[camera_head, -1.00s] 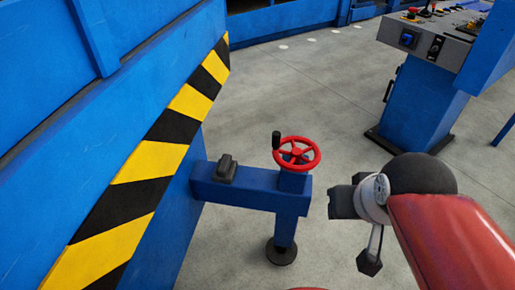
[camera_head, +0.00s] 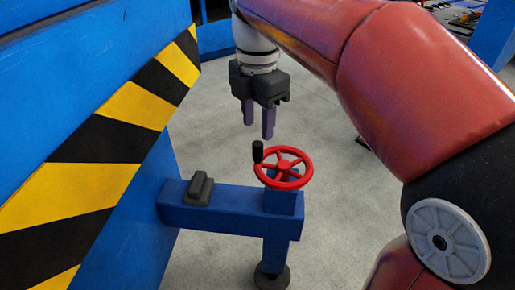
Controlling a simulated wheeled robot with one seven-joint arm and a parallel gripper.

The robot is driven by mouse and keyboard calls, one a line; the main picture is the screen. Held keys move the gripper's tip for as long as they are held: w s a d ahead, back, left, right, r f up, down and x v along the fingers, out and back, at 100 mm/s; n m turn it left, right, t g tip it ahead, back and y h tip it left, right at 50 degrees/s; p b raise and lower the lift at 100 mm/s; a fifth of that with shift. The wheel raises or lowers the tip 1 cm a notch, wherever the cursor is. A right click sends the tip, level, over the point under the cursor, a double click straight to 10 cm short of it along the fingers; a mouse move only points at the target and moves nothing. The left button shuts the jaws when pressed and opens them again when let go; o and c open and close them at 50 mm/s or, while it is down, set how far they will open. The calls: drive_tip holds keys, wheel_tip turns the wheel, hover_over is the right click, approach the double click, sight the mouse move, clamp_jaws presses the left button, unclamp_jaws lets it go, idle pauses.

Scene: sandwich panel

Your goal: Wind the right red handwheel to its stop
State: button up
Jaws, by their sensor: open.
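The red handwheel (camera_head: 283,168) sits level on top of the post at the right end of a blue bracket (camera_head: 225,209). Its black upright crank handle (camera_head: 258,152) stands on the rim at the far left side. My gripper (camera_head: 258,131) points down with its two fingers apart and empty. In the picture it is just above the handle and the wheel's far rim, and it appears apart from both. The exact depth between the fingers and the handle is hard to tell.
A blue panel with yellow and black stripes (camera_head: 105,140) fills the left side. A small dark block (camera_head: 198,188) sits on the bracket left of the wheel. My red arm covers the upper right. Grey floor (camera_head: 340,190) is open around the post.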

sight(258, 143)
wheel_tip(258, 143, down, 7)
drive_tip(key=shift+f+b, duration=0.1)
drive_tip(key=shift+b, duration=0.65)
drive_tip(key=shift+c, duration=0.3)
clamp_jaws()
